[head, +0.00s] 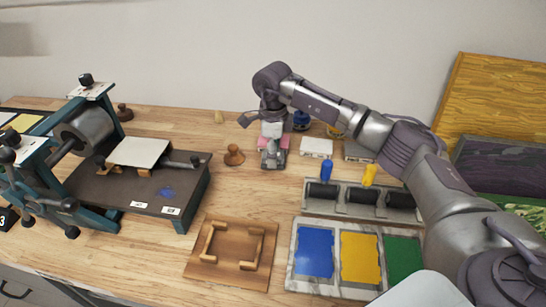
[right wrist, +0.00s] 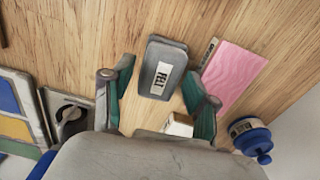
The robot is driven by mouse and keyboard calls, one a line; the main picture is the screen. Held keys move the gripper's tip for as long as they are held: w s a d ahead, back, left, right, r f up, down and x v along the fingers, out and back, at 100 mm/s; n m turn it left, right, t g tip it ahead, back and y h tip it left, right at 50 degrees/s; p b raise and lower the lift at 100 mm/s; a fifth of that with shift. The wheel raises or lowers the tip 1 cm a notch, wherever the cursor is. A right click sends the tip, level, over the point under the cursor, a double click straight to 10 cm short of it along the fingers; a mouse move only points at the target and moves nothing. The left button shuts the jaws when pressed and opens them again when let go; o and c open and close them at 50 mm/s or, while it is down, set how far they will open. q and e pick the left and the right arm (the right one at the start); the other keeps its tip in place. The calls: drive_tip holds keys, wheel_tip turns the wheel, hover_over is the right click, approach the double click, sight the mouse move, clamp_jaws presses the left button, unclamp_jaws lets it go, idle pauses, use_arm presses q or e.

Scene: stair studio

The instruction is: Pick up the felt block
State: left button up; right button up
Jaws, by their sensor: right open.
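The felt block is a grey rounded slab with a white label reading FELT (right wrist: 160,72), lying on the wooden table in the right wrist view. My right gripper (right wrist: 157,78) is open, its two teal fingers standing on either side of the block's near part. A gap shows between the fingers and the block. In the head view my right gripper (head: 272,152) points down at the table's back, and hides much of the block there. My left gripper is not in view.
A pink sheet (right wrist: 235,75) and a blue-lidded jar (right wrist: 250,135) lie close to the block. A wooden knob (head: 234,156) stands left of my gripper. A roller rack (head: 360,211), an ink slab (head: 341,226) and a wooden frame (head: 205,269) are nearer. A press (head: 95,180) stands left.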

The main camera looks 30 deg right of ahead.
drive_tip(key=shift+f, duration=0.9)
drive_tip(key=shift+c, duration=0.5)
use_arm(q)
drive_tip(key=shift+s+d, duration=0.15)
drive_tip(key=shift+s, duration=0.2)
use_arm(e)
drive_tip(key=c, duration=0.8)
drive_tip(key=shift+w+r, duration=0.1)
drive_tip(key=shift+r, duration=0.35)
drive_tip(key=r, duration=0.2)
drive_tip(key=r+b, duration=0.1)
drive_tip(key=shift+s+a+r, duration=0.1)
drive_tip(key=shift+s+r, duration=0.2)
use_arm(q)
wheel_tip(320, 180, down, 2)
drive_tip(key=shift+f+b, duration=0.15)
drive_tip(key=shift+b, duration=0.5)
use_arm(e)
drive_tip(key=s+a+r, duration=0.1)
drive_tip(key=s+r, duration=0.1)
drive_tip(key=s, duration=0.1)
drive_tip(key=s+a+r, duration=0.2)
drive_tip(key=s, duration=0.2)
drive_tip(key=s+a+r, duration=0.1)
drive_tip(key=s+r, duration=0.1)
drive_tip(key=s, duration=0.1)
drive_tip(key=shift+s+a+r, duration=0.15)
drive_tip(key=shift+a+r, duration=0.05)
drive_tip(key=shift+r, duration=0.1)
